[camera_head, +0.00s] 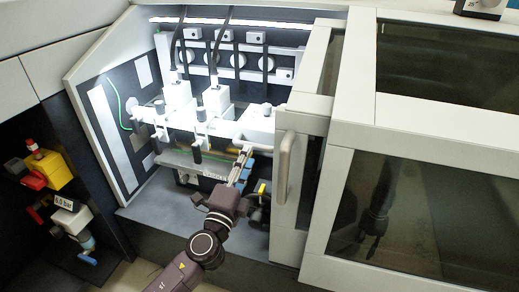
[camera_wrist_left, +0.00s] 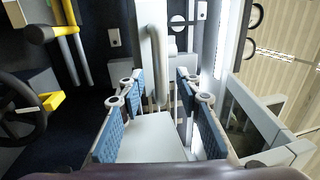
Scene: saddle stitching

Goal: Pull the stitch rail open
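The stitch rail area is inside the lit, open machine bay. A pale horizontal rail (camera_head: 228,130) runs across it below two white stitching heads (camera_head: 215,100). My left gripper (camera_head: 244,158) is in front of the rail's right part, pointing up into the bay. In the left wrist view, its blue-padded fingers (camera_wrist_left: 157,84) are apart. A pale upright bar with a curved end (camera_wrist_left: 158,58) shows between and beyond the fingers; I cannot tell whether they touch it. My right gripper is not directly in view.
A door frame with a grey vertical handle (camera_head: 284,165) stands close to the right of my left gripper. A large glass panel (camera_head: 430,205) lies farther right, with a dark arm-like shape in it. Yellow and red valve fittings (camera_head: 52,170) are at far left.

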